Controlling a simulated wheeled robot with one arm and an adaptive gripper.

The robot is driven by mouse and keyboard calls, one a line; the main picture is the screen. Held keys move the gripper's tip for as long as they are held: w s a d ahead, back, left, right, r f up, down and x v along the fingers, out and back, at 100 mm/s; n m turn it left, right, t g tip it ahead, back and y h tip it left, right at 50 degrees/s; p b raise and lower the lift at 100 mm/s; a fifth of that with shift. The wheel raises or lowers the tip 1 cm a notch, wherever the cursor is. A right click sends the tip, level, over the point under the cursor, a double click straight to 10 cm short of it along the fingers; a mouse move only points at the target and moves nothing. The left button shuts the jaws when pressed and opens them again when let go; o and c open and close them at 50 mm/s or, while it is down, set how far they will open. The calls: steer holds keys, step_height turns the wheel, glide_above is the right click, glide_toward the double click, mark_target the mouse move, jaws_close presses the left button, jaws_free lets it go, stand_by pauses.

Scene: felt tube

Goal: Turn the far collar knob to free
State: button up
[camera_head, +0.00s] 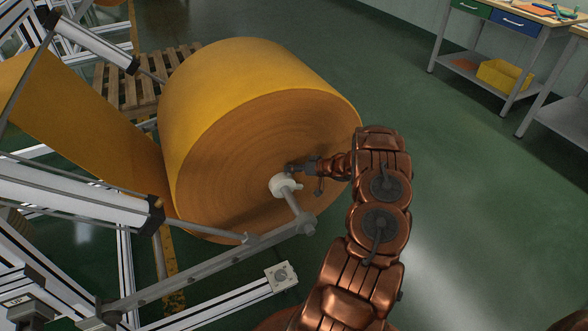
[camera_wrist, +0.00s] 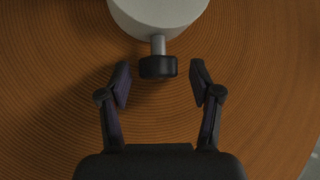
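The collar (camera_head: 285,185) is a pale grey ring on the shaft at the near end face of the big orange felt roll (camera_head: 262,85). In the wrist view the collar (camera_wrist: 160,12) is cut off by the top edge. A short metal stem runs down from it to a black knob (camera_wrist: 158,67). My gripper (camera_head: 296,169) is beside the collar in the head view, where the knob cannot be made out. In the wrist view my gripper (camera_wrist: 160,84) is open, with one finger on each side of the knob and a gap on both sides.
A metal frame with a rail (camera_head: 200,278) stands at the left and front of the roll. A wooden pallet (camera_head: 130,90) lies behind it. Workbenches (camera_head: 510,35) with drawers and a yellow bin (camera_head: 503,75) stand at the back right. The green floor between is clear.

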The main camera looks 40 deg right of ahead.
steer(key=shift+s, duration=0.1)
steer(key=v, duration=1.2)
steer(key=shift+d, duration=0.1)
